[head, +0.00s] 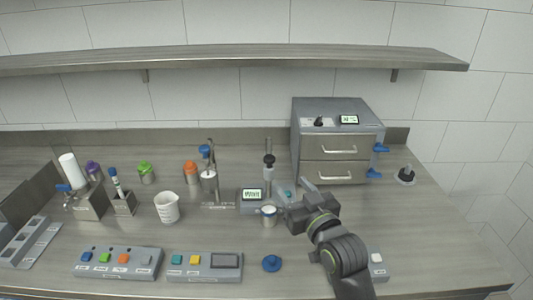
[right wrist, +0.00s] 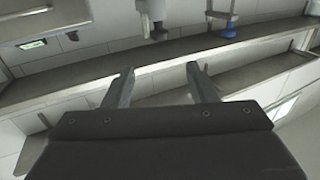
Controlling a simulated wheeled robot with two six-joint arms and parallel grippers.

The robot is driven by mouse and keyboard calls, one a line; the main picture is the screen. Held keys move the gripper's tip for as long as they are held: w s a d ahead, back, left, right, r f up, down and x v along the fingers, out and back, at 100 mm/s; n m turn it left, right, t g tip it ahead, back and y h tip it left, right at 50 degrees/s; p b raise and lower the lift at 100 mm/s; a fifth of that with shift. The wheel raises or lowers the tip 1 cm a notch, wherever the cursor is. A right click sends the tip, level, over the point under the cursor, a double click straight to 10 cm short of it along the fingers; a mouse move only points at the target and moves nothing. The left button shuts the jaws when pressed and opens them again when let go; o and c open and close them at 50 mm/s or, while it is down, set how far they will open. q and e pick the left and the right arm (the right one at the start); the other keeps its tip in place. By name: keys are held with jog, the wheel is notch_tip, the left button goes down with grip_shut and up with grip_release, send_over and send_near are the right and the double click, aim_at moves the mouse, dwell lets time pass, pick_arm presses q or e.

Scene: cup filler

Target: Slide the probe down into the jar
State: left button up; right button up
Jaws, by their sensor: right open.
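The jar (head: 269,215) is a small pale open cup on the bench, below the probe stand. The probe (head: 268,176) is a slim grey upright piece with a black knob on top, on a stand beside a small screen (head: 252,195) reading "Wait". The probe's lower end and its gap to the jar are hard to make out. My right gripper (head: 292,194) is just right of the probe and jar, its fingers apart and empty. In the right wrist view the open fingers (right wrist: 161,72) show nothing between them. My left gripper is not in view.
A grey drawer cabinet (head: 338,150) with blue handles stands behind right. A blue lid (head: 272,263) lies in front of the jar. A white beaker (head: 167,207), a second stand (head: 209,182) and button boxes (head: 118,262) are to the left.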

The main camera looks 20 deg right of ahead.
aim_at(269, 170)
jog(key=w+p, duration=0.1)
jog(key=w, duration=0.4)
jog(key=w+a+p, duration=0.1)
jog(key=w, duration=0.4)
jog(key=w+p, duration=0.1)
jog(key=w, duration=0.5)
jog(key=shift+a, duration=0.4)
jog(key=shift+c, duration=0.4)
jog(key=shift+f, duration=0.1)
grip_shut()
